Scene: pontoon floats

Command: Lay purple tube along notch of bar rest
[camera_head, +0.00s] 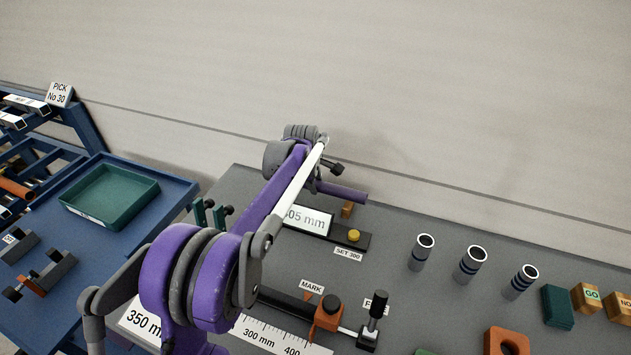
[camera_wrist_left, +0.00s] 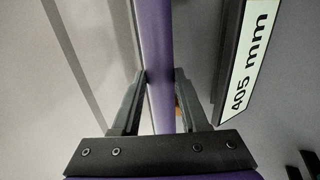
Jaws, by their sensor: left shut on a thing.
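The purple tube (camera_head: 345,192) is partly hidden behind my arm in the head view, with its right end sticking out above the grey bench. In the left wrist view the tube (camera_wrist_left: 153,35) runs up between the fingers. My left gripper (camera_wrist_left: 160,78) is shut on it. In the head view this gripper (camera_head: 322,181) is mostly hidden by its own wrist. A small orange-brown block (camera_head: 347,210) shows just below the tube's end; I cannot tell whether it is the bar rest or whether they touch. Green upright posts (camera_head: 199,212) stand left of my arm.
A 405 mm display (camera_head: 308,218) stands close by the tube. Several banded cylinders (camera_head: 470,264) stand to the right. An orange stop (camera_head: 329,313) sits on the ruler in front. A green tray (camera_head: 110,196) is on the blue cart at left. The wall is close behind.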

